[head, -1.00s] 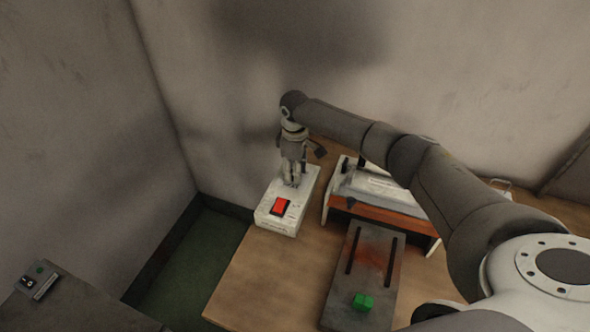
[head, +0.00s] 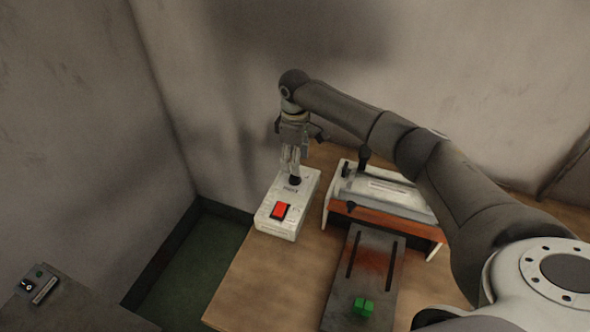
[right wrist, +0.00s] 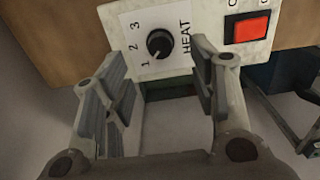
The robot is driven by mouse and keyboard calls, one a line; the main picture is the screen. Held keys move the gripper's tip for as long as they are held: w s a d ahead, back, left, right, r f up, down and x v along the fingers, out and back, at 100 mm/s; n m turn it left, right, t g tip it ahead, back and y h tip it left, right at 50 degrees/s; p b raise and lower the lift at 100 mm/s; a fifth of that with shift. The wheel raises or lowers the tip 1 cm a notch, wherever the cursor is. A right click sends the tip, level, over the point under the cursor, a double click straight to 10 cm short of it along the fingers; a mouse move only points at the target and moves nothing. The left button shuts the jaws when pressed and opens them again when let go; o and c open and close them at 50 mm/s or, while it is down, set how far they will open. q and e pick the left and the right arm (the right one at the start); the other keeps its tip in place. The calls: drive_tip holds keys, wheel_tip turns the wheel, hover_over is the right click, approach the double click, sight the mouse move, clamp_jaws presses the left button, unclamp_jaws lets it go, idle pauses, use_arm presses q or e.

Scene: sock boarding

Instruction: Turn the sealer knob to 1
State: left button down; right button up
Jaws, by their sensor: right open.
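The sealer's white control box (head: 272,226) stands on the table. Its black heat knob (head: 295,180) sits at the far end of the box top. In the right wrist view the knob (right wrist: 160,44) shows beside the numbers 1, 2 and 3, and its pale mark appears to point toward 1. My right gripper (head: 291,168) is above the knob, pointing down. In the right wrist view its fingers are spread apart with nothing between them, and the knob is clear of them. My left gripper is not in view.
A red switch (head: 280,210) is on the near part of the box. A small panel (head: 38,284) lies at lower left.

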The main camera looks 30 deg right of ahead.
wheel_tip(320, 180, up, 6)
drive_tip(key=shift+f, duration=0.2)
idle(0.5)
